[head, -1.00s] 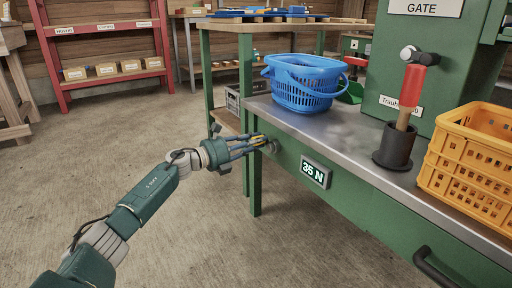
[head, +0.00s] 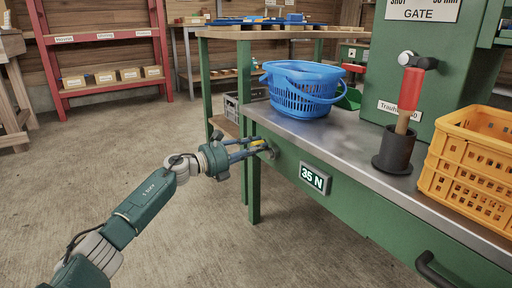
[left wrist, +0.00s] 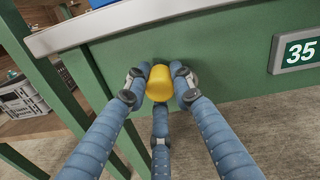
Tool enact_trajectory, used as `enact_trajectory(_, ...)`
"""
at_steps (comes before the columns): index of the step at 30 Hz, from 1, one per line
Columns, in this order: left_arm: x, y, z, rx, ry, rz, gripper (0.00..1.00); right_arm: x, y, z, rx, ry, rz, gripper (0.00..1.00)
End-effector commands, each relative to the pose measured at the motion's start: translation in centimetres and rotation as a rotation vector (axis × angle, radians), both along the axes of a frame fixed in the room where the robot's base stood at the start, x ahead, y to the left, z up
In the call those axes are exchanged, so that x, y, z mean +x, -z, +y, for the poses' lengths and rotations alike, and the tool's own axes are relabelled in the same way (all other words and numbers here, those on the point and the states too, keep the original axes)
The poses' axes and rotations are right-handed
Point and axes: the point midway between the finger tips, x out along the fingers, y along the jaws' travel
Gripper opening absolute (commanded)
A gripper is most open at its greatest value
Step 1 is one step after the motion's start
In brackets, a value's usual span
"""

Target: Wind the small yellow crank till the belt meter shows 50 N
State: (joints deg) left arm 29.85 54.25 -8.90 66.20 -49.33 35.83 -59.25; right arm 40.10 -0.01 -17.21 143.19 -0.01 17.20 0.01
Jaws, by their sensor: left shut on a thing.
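The small yellow crank (head: 258,142) sits on the green front of the bench, near its left end. It also shows in the left wrist view as a yellow knob (left wrist: 159,82). My left gripper (head: 262,149) has its blue-grey fingers closed around the crank; the fingertips touch its sides. The belt meter (head: 315,178) on the bench front, right of the crank, reads 35 N. In the left wrist view the meter (left wrist: 297,52) is cut off at the right edge and shows 35. My right gripper is not in view.
On the bench top (head: 345,140) stand a blue basket (head: 303,98), a black holder (head: 394,150) with a red-handled tool (head: 412,88), and a yellow crate (head: 470,185). A grey crate (head: 232,107) sits behind the bench leg. The floor left of the bench is clear.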

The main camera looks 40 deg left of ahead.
Motion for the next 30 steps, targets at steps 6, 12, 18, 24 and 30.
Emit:
enact_trajectory(6, 0.0, 0.2, -0.2, -0.001, 0.004, 0.003, 0.43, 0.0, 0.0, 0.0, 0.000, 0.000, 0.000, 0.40)
enact_trajectory(12, -0.1, 0.1, -0.1, -0.001, 0.003, 0.003, 0.43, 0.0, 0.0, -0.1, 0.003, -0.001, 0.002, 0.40)
enact_trajectory(18, -1.4, 0.3, 0.5, 0.001, 0.001, 0.005, 0.43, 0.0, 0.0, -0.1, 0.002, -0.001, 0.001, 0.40)
enact_trajectory(24, -4.5, 0.5, 1.6, 0.002, 0.001, 0.008, 0.43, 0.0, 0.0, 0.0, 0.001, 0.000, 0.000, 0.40)
enact_trajectory(30, -7.5, 0.5, 2.7, -0.001, 0.003, 0.008, 0.43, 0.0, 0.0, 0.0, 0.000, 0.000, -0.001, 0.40)
